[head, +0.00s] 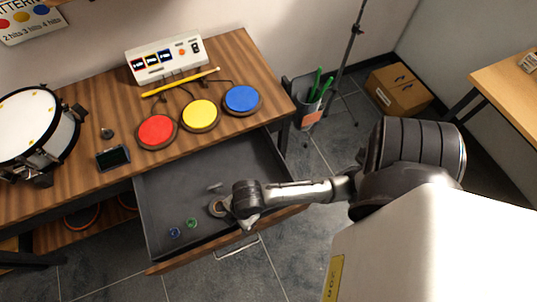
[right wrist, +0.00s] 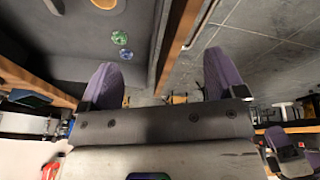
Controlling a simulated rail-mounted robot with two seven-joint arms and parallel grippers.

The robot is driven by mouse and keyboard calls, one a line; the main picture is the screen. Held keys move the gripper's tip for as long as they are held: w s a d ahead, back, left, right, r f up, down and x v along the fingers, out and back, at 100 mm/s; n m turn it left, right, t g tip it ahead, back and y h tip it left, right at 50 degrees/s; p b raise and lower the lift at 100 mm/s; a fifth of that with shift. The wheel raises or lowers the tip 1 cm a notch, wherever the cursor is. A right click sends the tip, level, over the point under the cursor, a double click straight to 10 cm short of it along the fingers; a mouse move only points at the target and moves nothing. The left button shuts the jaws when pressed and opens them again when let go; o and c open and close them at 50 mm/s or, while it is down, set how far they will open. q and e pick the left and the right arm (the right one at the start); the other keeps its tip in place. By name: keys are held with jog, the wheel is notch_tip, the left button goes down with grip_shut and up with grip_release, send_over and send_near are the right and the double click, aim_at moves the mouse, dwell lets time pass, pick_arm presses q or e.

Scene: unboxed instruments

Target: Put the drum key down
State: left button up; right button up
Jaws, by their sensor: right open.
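My right gripper (head: 226,205) reaches over the open drawer (head: 160,195). No drum key is clearly recognisable in either view. Purple and grey parts at the lower right of the right wrist view may be my left gripper (right wrist: 285,140); they are too small to read.
The drawer holds a tan ring (head: 217,208), a green disc (head: 192,222) and a blue disc (head: 174,232). On the table stand a drum (head: 28,120), red (head: 157,131), yellow (head: 200,114) and blue (head: 242,99) pads, a drumstick (head: 180,82), a dark device (head: 113,158) and a small knob (head: 107,133).

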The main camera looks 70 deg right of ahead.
jog(key=s+d+r+m+t+h, duration=0.1)
jog(key=s+d+r+m, duration=0.2)
jog(key=s+d+m, duration=0.2)
jog(key=s+m, duration=0.3)
jog(key=m, duration=0.2)
jog(key=shift+s+r+h, duration=0.15)
jog(key=shift+r+h, duration=0.1)
jog(key=shift+h, duration=0.15)
jog(key=shift+d, duration=0.1)
